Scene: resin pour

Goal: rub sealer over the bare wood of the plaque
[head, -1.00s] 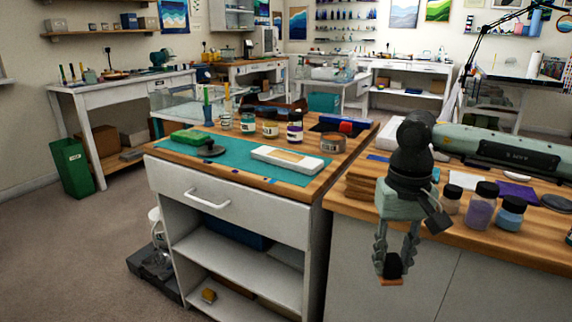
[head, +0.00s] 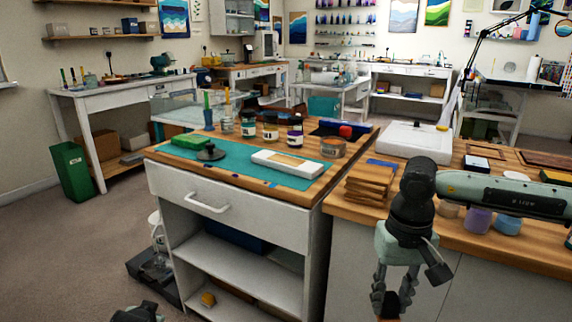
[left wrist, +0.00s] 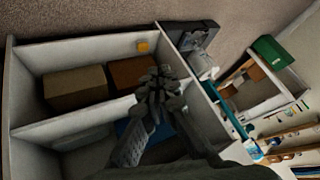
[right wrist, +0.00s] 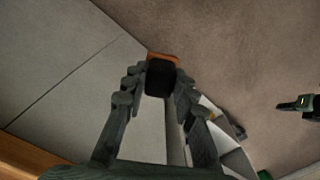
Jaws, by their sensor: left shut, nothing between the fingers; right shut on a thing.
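The plaque (head: 290,162), a white slab with a bare wood-coloured strip on top, lies flat on the teal mat (head: 228,163) of the white cart. My right gripper (head: 388,302) is low in front of the right bench, apart from the plaque. It is shut on a black block with an orange-brown face, an applicator (right wrist: 162,78), clearest in the right wrist view. My left gripper (left wrist: 156,90) is shut and empty near the cart's open shelves in the left wrist view. Which container holds sealer I cannot tell.
Several jars (head: 295,130) and a low tin (head: 333,147) stand behind the plaque. A green block (head: 190,141) and a dark disc (head: 211,153) are left of it. Wood boards (head: 368,184) and a white board (head: 413,139) lie on the right bench (head: 345,208).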

